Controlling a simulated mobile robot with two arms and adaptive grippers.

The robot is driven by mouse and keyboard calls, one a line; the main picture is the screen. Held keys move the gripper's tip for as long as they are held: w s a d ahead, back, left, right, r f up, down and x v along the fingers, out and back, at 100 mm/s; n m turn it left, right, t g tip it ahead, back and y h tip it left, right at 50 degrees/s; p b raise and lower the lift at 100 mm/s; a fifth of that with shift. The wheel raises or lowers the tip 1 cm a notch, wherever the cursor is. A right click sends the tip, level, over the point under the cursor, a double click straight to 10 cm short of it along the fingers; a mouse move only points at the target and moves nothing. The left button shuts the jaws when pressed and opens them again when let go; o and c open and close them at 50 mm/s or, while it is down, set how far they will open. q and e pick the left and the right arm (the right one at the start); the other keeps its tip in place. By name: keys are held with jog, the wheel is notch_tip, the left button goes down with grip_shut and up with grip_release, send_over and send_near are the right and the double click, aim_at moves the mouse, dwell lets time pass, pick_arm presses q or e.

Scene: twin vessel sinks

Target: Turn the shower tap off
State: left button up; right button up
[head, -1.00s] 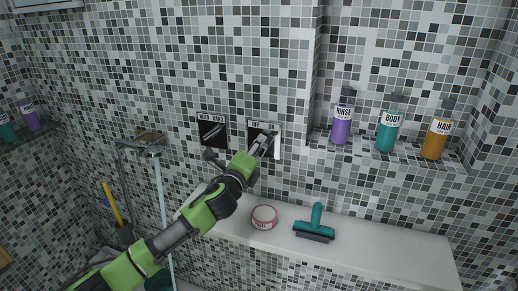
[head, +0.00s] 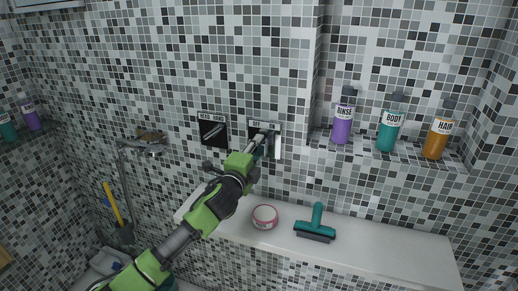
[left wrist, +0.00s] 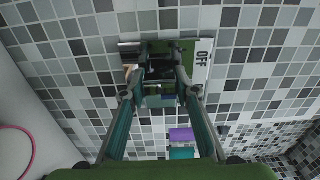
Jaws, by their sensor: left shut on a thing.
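The shower tap's wall plate (head: 277,148), marked OFF along its top, is on the tiled wall. Its OFF label shows upside down in the left wrist view (left wrist: 203,58). My left gripper (head: 264,138) reaches up to this plate and is shut on the tap handle. The fingers and arm hide most of the handle. In the left wrist view the fingers (left wrist: 160,70) close in over the plate. The shower fitting (head: 142,147) with its hose is on the wall to the left, and no water stream shows below it. My right gripper is not in view.
A second plate (head: 213,130), marked HEAD and HAND, is just left. Below are a pink-and-white tin (head: 265,217) and a teal squeegee (head: 316,226) on a white ledge (head: 400,248). Rinse (head: 343,118), body (head: 389,125) and hair (head: 438,132) bottles stand on a right shelf.

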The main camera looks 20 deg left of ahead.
pick_arm(q)
jog(key=shift+d, duration=0.1)
jog(key=o, duration=1.1)
jog(key=shift+s, duration=5.95)
